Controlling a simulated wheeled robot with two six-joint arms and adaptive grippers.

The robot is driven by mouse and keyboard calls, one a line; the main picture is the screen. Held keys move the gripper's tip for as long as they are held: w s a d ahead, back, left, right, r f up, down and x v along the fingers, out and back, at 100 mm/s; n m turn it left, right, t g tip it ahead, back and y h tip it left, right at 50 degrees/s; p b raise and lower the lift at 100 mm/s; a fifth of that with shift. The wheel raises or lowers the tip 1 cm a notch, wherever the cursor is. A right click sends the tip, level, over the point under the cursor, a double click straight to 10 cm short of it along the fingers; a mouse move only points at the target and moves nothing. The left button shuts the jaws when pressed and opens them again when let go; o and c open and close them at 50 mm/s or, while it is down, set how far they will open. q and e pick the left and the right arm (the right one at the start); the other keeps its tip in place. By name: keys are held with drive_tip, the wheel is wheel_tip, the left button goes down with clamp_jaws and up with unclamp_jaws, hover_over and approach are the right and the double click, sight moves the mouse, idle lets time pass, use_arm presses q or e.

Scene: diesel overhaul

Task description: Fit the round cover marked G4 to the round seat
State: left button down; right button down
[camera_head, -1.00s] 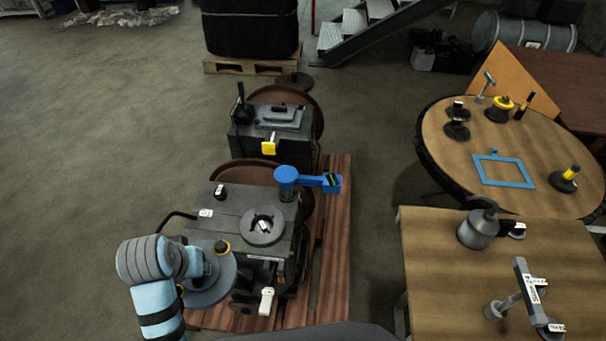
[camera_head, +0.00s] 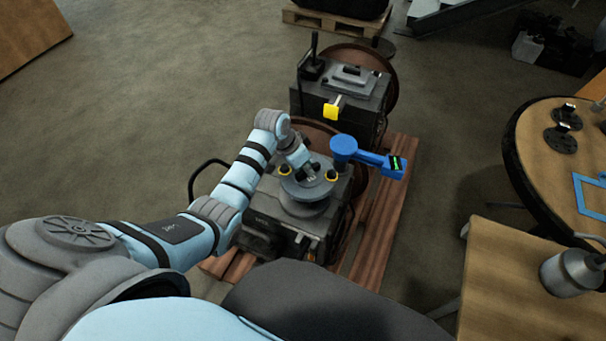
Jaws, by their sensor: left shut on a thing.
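A round grey cover (camera_head: 297,188) with two yellow-topped knobs is over the top of the near dark engine block (camera_head: 262,212). My left gripper (camera_head: 312,176) is shut on the cover at its middle, from above. A marking on the cover shows but is too small to read as G4. The round seat on the block's top is hidden under the cover. I cannot tell whether the cover touches the seat or hangs just above it. My right gripper is out of view.
A blue arm-like fixture (camera_head: 362,157) stands at the block's right rear. A second block (camera_head: 345,95) with a yellow tag is behind. Both rest on a reddish wooden pallet (camera_head: 385,220). Tables with a grey can (camera_head: 570,274) and a blue frame (camera_head: 590,192) are at right.

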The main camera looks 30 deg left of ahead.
use_arm(q)
drive_tip(key=shift+w+a+f, duration=0.35)
drive_tip(key=shift+a+f, duration=0.05)
drive_tip(key=shift+f, duration=0.1)
drive_tip(key=shift+f+b, duration=0.2)
drive_tip(key=shift+b, duration=0.2)
drive_tip(key=f+b, duration=0.4)
drive_tip(key=b, duration=0.1)
drive_tip(key=shift+s+f, duration=0.2)
drive_tip(key=shift+f, duration=0.1)
drive_tip(key=shift+w+f+b, duration=0.1)
drive_tip(key=shift+f+b, duration=0.4)
drive_tip(key=shift+f, duration=0.25)
drive_tip(key=shift+r, duration=0.15)
drive_tip(key=shift+s+p, duration=0.2)
drive_tip(key=shift+p, duration=0.5)
